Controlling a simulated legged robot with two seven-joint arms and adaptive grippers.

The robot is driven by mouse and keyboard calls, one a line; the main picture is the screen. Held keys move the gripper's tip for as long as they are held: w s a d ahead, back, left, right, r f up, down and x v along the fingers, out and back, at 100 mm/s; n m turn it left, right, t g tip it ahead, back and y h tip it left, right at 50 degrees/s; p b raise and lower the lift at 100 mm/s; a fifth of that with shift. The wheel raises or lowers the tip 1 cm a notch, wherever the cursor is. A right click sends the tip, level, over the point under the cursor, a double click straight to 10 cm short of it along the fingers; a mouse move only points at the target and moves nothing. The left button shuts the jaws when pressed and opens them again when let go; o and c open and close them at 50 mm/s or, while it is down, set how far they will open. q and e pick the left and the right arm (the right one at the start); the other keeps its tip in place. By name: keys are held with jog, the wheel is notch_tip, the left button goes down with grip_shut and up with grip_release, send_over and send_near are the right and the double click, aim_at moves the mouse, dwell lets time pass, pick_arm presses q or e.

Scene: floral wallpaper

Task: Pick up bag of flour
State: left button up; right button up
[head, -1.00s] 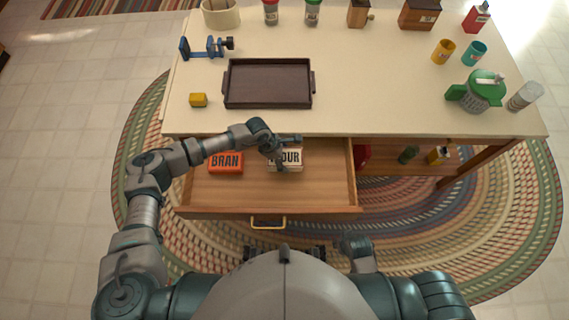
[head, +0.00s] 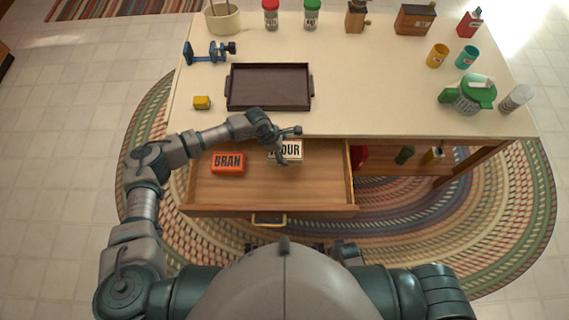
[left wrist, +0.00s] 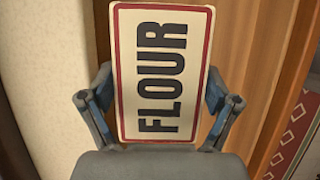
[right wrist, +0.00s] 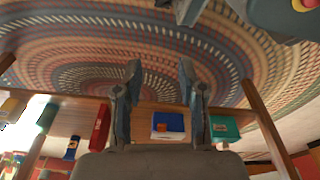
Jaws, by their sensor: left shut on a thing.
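The bag of flour (head: 293,151) is a white box-shaped pack with dark FLOUR lettering, over the right rear part of the open drawer (head: 265,190). My left gripper (head: 291,146) is shut on it, one finger on each side. In the left wrist view the flour's red-bordered label (left wrist: 162,75) sits between both fingers. Whether the flour is clear of the drawer floor is hard to tell. My right gripper (right wrist: 160,70) is open and empty, low in front of the table.
An orange BRAN pack (head: 228,162) lies in the drawer, left of the flour.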

aim_at(287, 150)
pick_arm(q)
notch_tip(287, 150, up, 3)
jog(key=shift+r+p, duration=0.1)
jog(key=shift+p, duration=0.7)
pick_arm(e)
jog(key=s+f, duration=0.1)
jog(key=f, duration=0.1)
jog(key=s+f, duration=0.2)
jog(key=shift+d, duration=0.2)
